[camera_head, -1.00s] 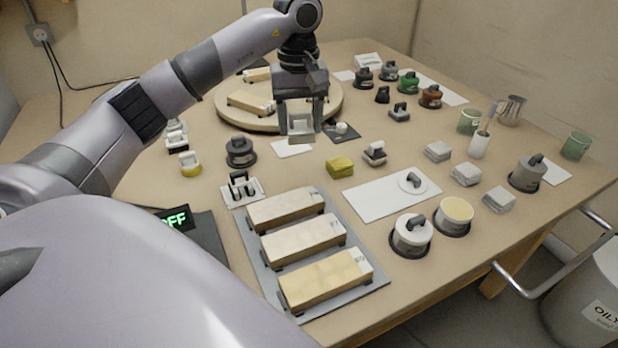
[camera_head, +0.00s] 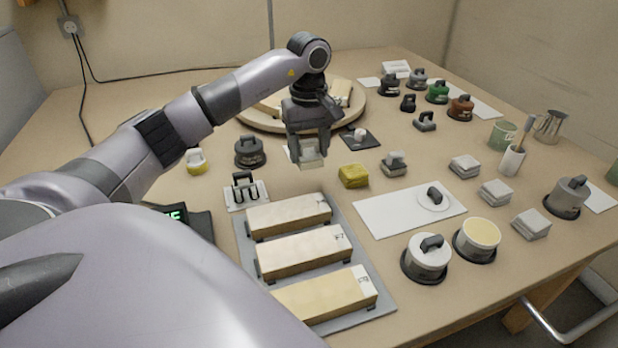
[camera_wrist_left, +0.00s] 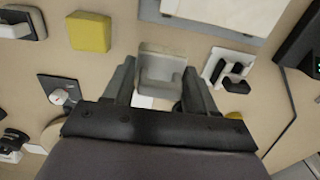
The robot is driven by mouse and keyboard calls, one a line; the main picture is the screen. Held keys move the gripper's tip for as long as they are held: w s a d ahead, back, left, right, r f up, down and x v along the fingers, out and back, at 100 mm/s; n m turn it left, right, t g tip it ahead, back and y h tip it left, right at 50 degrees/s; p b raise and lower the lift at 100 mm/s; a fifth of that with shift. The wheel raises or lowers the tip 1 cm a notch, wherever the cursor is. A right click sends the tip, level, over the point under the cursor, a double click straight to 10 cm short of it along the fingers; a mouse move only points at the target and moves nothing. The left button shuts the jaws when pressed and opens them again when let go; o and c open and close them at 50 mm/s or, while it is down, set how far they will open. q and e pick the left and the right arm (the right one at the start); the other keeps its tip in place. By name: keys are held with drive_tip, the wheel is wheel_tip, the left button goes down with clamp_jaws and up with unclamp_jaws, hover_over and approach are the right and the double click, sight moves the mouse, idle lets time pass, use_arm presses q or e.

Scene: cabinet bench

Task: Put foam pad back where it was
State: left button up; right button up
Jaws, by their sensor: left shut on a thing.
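In the wrist view the piece (camera_wrist_left: 160,72) sits between both fingers of the left gripper (camera_wrist_left: 160,85). It is over the bench between a white card (camera_head: 291,152), mostly hidden behind the gripper, and a yellow block (camera_head: 353,176). I cannot tell whether it touches the bench. My right gripper is not in view.
A stand with black clips (camera_head: 245,190) is left of the gripper, and a tray (camera_head: 375,310) of long blocks is in front. A round board (camera_head: 262,124) is behind. A dark square (camera_head: 357,139) with a white knob and a grey-handled block (camera_head: 394,165) are to the right.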

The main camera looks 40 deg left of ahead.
sight(309, 141)
use_arm(q)
wheel_tip(309, 141, down, 8)
drive_tip(key=shift+r+b, duration=0.25)
drive_tip(key=shift+b, duration=0.15)
drive_tip(key=shift+f, duration=0.15)
drive_tip(key=o, duration=0.9)
drive_tip(key=shift+o, duration=0.2)
wheel_tip(309, 141, up, 12)
drive_tip(key=shift+r+p, duration=0.15)
drive_tip(key=shift+p, duration=0.65)
drive_tip(key=shift+d, duration=0.15)
